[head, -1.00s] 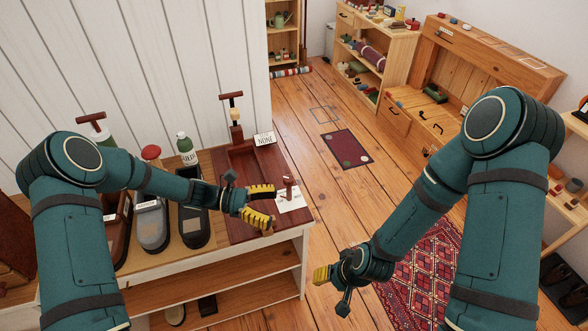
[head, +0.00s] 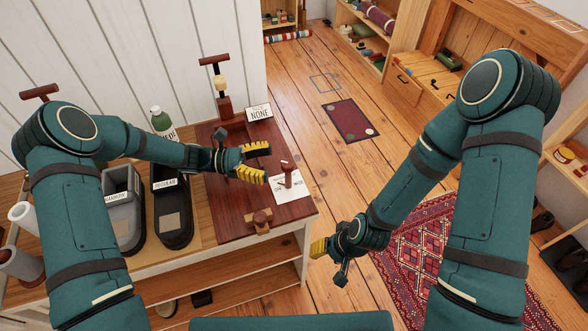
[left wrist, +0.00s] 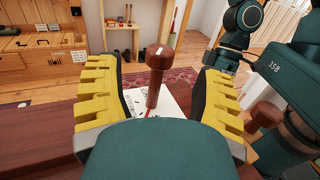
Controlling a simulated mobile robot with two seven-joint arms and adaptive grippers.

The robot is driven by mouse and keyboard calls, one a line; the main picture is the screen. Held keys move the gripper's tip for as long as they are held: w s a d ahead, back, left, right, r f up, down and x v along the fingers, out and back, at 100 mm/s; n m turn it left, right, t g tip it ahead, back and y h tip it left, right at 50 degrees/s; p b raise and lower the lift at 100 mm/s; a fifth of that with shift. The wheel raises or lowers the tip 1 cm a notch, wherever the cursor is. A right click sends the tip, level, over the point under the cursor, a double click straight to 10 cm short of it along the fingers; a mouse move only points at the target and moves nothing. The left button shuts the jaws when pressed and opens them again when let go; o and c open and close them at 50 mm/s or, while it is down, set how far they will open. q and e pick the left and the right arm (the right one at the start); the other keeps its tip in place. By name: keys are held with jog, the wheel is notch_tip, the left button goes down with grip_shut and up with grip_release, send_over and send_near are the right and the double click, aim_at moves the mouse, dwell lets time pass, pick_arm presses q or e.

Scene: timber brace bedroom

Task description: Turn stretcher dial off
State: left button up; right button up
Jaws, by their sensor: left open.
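The dial (head: 287,172) is a dark reddish-brown wooden knob on an upright stem, over a white lettered card (head: 293,189) on the red-brown board. In the left wrist view the dial (left wrist: 160,58) has a white mark on its top and stands between the two finger pads, with gaps on both sides. My left gripper (head: 266,163) is open and empty, its yellow-padded fingers pointing at the dial from the left. The card's lettering is only partly readable. My right gripper (head: 318,248) hangs away from the bench, and its jaw opening is unclear.
A wooden knob block (head: 261,221) sits at the board's front edge, close to the left gripper. Dark and grey shoe-shaped trays (head: 172,210) lie left. Open floor lies right of the bench.

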aim_at(287, 164)
pick_arm(q)
jog(key=shift+s+d, duration=0.2)
jog(key=shift+d, duration=1.7)
jog(key=shift+s+d, duration=0.2)
jog(key=shift+d, duration=1.65)
grip_shut()
